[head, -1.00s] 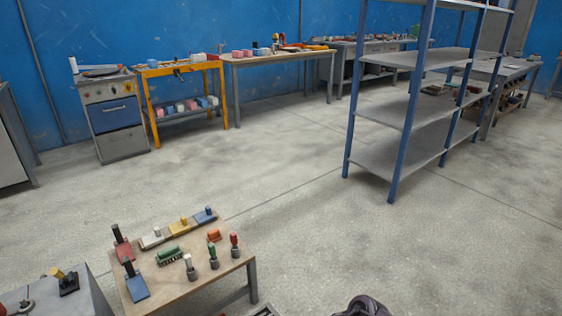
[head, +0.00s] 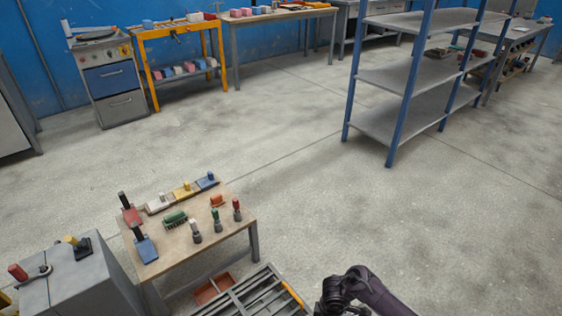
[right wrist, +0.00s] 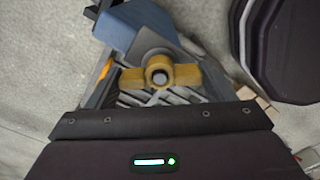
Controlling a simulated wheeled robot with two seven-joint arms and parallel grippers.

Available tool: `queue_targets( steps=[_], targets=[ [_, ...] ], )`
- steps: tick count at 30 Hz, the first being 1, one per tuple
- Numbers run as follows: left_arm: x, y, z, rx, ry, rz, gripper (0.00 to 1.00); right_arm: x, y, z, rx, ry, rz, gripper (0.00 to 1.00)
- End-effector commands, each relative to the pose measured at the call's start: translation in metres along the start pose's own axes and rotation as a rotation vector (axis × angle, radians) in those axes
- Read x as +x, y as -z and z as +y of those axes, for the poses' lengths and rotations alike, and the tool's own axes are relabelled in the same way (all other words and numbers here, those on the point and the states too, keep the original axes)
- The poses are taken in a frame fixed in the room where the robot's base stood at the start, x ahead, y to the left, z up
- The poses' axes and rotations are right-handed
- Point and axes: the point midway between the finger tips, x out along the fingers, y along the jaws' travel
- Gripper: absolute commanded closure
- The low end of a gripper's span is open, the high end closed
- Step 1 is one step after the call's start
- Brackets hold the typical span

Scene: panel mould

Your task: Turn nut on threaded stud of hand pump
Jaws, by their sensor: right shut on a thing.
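A yellow wing nut (right wrist: 186,75) is in the middle of the right wrist view, with a round grey stud end (right wrist: 159,77) in its hole. A blue block-like part (right wrist: 140,25), seemingly of the pump, lies just beyond it. My right gripper (right wrist: 158,84) is shut on the nut, one finger at each side; the dark palm hides what is nearer. In the head view my right arm shows at the bottom, and the nut cannot be made out there. My left gripper is not in view.
A slatted metal grate (head: 262,296) lies beside my right arm. A low wooden table (head: 190,232) carries coloured blocks and handled tools. A grey cabinet (head: 75,285) stands to its left. A blue-posted shelf (head: 400,80) stands further back; the floor between is clear.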

Motion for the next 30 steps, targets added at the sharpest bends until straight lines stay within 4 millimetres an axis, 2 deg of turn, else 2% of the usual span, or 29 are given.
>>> queue_targets(
  steps=[8, 15, 25, 30],
  targets=[
    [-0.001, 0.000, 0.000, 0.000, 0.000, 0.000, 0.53, -0.001, 0.000, 0.001, 0.015, -0.001, 0.000, 0.51],
    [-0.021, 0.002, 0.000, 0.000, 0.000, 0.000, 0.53, -0.003, 0.001, 0.000, 0.267, 0.001, 0.001, 0.51],
    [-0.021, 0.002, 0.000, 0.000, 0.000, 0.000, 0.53, -0.001, 0.000, 0.001, 0.313, -0.001, 0.000, 0.51],
    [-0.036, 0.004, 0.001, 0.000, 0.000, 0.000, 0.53, -0.004, 0.001, -0.001, 0.515, 0.003, 0.001, 0.51]
  ],
)
